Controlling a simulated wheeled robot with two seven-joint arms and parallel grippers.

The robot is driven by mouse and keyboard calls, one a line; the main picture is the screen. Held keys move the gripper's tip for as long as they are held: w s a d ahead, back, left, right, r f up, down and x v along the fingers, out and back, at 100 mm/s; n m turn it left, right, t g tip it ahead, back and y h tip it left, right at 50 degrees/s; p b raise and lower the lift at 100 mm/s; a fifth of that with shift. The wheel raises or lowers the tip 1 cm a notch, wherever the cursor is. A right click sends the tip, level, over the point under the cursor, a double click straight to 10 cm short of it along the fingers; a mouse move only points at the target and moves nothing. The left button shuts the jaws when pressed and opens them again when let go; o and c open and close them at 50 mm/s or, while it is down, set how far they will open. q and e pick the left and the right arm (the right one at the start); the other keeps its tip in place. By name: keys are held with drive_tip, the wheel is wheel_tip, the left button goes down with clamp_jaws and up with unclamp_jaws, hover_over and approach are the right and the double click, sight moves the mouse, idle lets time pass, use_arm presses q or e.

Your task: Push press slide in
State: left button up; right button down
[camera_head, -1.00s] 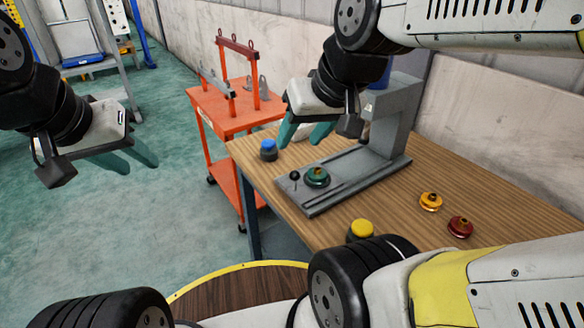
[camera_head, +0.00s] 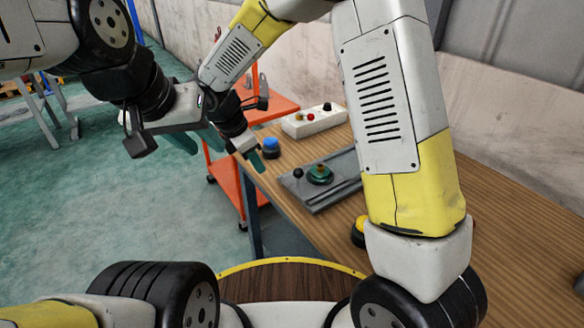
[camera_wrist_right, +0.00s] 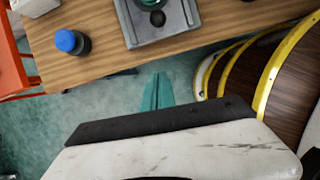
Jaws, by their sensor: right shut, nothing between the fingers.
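The grey press base with its slide (camera_head: 325,196) lies on the wooden table, and a green round part (camera_head: 320,174) sits on it. A black knob (camera_head: 298,173) stands at its near left end. The base's near end (camera_wrist_right: 172,42) and the knob (camera_wrist_right: 158,18) also show in the right wrist view. My right gripper (camera_head: 258,160) is shut and empty, beyond the table's left edge and apart from the knob; its fingers (camera_wrist_right: 157,90) appear over the floor in the wrist view. My left gripper (camera_head: 198,140) looks open and empty, further left. My right arm hides the press column.
A blue button (camera_head: 271,146) stands near the table's left edge, close to my right gripper. A white box with coloured knobs (camera_head: 314,121) is behind it. A yellow button (camera_head: 358,232) is partly hidden by my right arm. An orange cart (camera_head: 224,181) stands left of the table.

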sight(333, 168)
drive_tip(key=shift+n, duration=0.4)
drive_tip(key=x, duration=0.4)
drive_tip(key=w+d+x, duration=0.1)
drive_tip(key=x, duration=0.7)
drive_tip(key=shift+w+d+r, duration=0.15)
drive_tip(key=shift+d+r, duration=0.05)
drive_tip(key=shift+r, duration=0.15)
drive_tip(key=shift+w+d, duration=0.3)
drive_tip(key=shift+d, duration=0.1)
drive_tip(key=shift+d, duration=0.1)
drive_tip(key=w+d, duration=0.3)
drive_tip(key=d, duration=0.2)
drive_tip(key=w+d, duration=0.4)
drive_tip(key=d, duration=0.1)
drive_tip(key=w+d, duration=0.3)
drive_tip(key=d, duration=0.3)
drive_tip(key=shift+w, duration=0.3)
drive_tip(key=shift+w+d, duration=0.15)
drive_tip(key=shift+d, duration=0.15)
